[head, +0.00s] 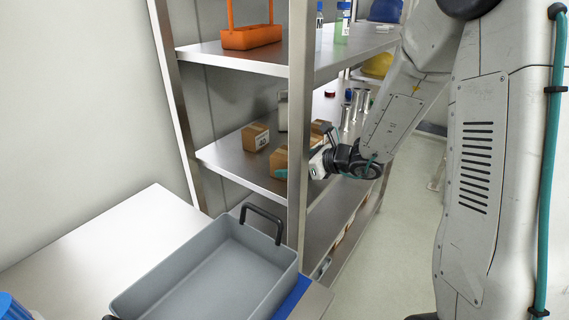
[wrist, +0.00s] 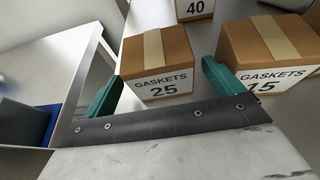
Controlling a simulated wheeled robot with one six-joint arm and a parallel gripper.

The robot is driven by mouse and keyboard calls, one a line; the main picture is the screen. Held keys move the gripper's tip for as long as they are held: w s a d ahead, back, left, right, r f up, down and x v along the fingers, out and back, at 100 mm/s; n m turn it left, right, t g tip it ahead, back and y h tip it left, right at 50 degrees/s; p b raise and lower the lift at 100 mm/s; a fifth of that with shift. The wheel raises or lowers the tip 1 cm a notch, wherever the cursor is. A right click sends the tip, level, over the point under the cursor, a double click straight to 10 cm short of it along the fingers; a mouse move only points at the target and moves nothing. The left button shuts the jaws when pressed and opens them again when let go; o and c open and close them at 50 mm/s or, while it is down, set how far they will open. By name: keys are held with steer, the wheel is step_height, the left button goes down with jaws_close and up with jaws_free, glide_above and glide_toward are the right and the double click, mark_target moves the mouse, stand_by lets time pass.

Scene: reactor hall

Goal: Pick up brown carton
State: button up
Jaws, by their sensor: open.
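Several brown cartons with tan tape and white labels sit on the middle shelf. In the wrist view, a carton marked GASKETS 25 (wrist: 163,55) lies straight ahead between the two teal fingers of my gripper (wrist: 162,82). The fingers are open and hold nothing. A second GASKETS carton (wrist: 265,50) stands close to the right finger, its number partly covered. A carton marked 40 (wrist: 194,8) is farther back. In the head view, the 40 carton (head: 255,137) and a nearer carton (head: 279,161) show left of the shelf post; the post partly hides my gripper.
A metal shelf post (head: 301,120) stands in front of the cartons. An orange carrier (head: 250,36) is on the shelf above. Metal cylinders (head: 347,115) stand farther along the middle shelf. An empty grey tray (head: 205,275) with black handles rests on the table at lower left.

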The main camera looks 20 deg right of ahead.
steer(key=x, duration=0.3)
steer(key=shift+w+a, duration=0.1)
steer(key=shift+w, duration=0.15)
steer(key=c, duration=1.1)
